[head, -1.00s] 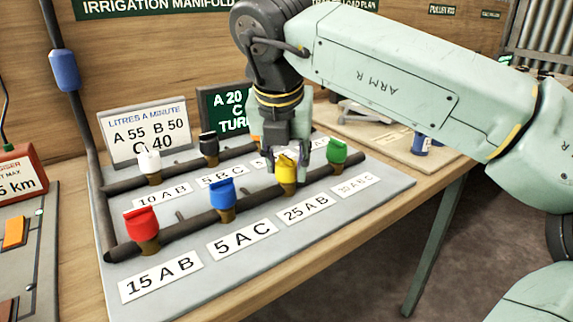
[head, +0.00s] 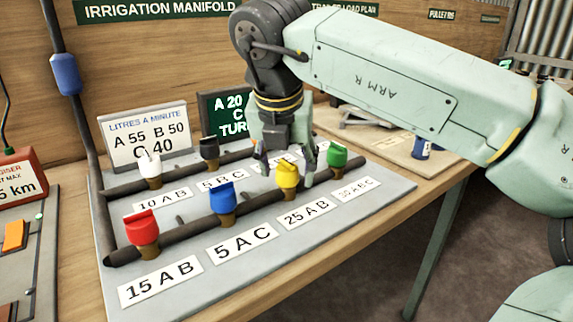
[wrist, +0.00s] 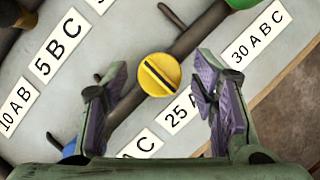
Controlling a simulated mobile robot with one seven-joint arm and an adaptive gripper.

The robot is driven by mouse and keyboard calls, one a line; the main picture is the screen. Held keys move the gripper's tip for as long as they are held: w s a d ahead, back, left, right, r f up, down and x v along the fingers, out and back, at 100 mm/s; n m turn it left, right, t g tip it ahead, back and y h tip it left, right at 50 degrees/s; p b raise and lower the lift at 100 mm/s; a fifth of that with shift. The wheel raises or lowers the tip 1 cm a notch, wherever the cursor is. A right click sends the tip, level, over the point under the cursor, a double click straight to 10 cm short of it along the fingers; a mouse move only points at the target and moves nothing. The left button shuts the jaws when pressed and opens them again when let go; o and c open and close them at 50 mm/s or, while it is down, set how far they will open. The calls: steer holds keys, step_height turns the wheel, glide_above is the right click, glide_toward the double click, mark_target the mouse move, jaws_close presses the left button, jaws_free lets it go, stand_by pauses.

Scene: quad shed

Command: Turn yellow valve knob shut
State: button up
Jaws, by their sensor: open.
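The yellow valve knob (head: 287,176) stands on the front dark pipe, between the blue and green knobs, behind the label 25 AB. In the wrist view the yellow knob (wrist: 158,75) shows from above, with a dark line across its top lying roughly crosswise to the pipe. My gripper (head: 285,170) is over the board at the knob, fingers spread and empty. In the wrist view its purple-padded fingers are to the left and right of the knob, with clear gaps. I cannot tell the fingertips' exact height relative to the knob.
Red (head: 142,228), blue (head: 222,197) and green (head: 337,156) knobs share the front pipe. White (head: 150,166) and black (head: 209,148) knobs are on the rear pipe; my gripper hides its right part. A flow card (head: 147,134) and a green sign (head: 223,118) stand behind.

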steer(key=v, duration=1.2)
steer(key=shift+f, duration=0.1)
